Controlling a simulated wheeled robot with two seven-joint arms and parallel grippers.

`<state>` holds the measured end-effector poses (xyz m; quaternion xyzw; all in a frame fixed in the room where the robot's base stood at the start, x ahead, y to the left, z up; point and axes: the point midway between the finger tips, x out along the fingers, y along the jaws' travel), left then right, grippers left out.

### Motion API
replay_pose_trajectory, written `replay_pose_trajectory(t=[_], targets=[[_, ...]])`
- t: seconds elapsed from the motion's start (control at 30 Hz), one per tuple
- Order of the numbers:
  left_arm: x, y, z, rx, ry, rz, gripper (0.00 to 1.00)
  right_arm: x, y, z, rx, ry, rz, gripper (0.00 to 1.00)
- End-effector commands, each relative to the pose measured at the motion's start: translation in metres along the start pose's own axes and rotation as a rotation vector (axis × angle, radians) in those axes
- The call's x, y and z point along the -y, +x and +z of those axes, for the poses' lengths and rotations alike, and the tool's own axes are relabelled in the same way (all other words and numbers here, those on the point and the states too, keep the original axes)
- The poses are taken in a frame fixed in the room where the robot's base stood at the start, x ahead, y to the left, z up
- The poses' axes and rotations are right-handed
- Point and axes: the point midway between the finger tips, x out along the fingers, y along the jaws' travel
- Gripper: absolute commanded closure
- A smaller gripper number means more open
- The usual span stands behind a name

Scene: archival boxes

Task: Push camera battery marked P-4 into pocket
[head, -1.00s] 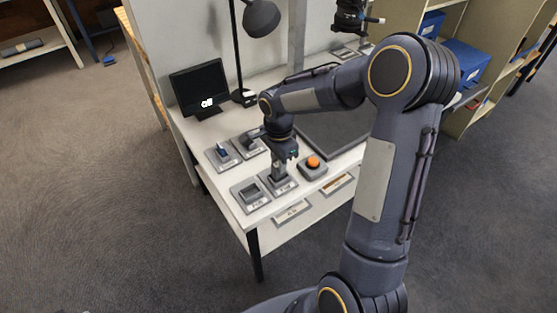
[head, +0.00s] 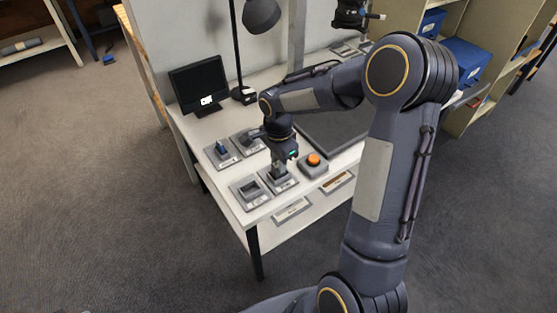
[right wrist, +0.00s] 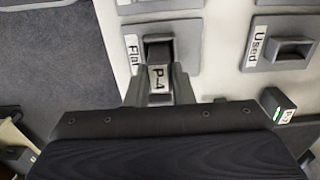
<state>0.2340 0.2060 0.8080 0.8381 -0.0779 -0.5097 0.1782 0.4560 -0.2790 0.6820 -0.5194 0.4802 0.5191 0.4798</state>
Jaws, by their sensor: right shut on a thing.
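My right gripper (head: 279,168) is shut on the grey camera battery marked P-4 (right wrist: 158,78), whose label shows between the fingers in the right wrist view. The battery's far end is at the opening of the grey pocket marked Flat (right wrist: 174,20); how deep it sits I cannot tell. In the head view the gripper points down over this pocket plate (head: 290,184) and hides most of the battery. A second pocket (head: 249,192), to its left, looks empty. The pocket marked Used (right wrist: 290,48) is also empty in the wrist view. My left gripper is not in view.
Two more plates stand behind, one with a blue battery (head: 222,149). An orange button (head: 313,160) is close right of the gripper. A small monitor (head: 198,88), a lamp (head: 262,14) and a dark board (head: 332,128) are on the table (head: 224,123).

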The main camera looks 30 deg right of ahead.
Motion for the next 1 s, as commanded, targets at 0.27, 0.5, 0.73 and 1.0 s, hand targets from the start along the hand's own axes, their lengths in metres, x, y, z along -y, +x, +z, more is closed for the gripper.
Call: replay_pose_trajectory(t=[0.27, 0.5, 0.73, 1.0], targets=[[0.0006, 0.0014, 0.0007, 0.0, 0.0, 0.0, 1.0, 0.0, 0.0021, 0.0, 0.0, 0.0, 0.0, 1.0], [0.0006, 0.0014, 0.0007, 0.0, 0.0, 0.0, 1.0, 0.0001, 0.002, 0.0, 0.0, 0.0, 0.0, 0.67], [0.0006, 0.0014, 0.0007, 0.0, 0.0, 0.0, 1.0, 0.0001, 0.002, 0.0, 0.0, 0.0, 0.0, 0.53], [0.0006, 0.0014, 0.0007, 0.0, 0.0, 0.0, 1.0, 0.0, 0.0021, 0.0, 0.0, 0.0, 0.0, 0.53]])
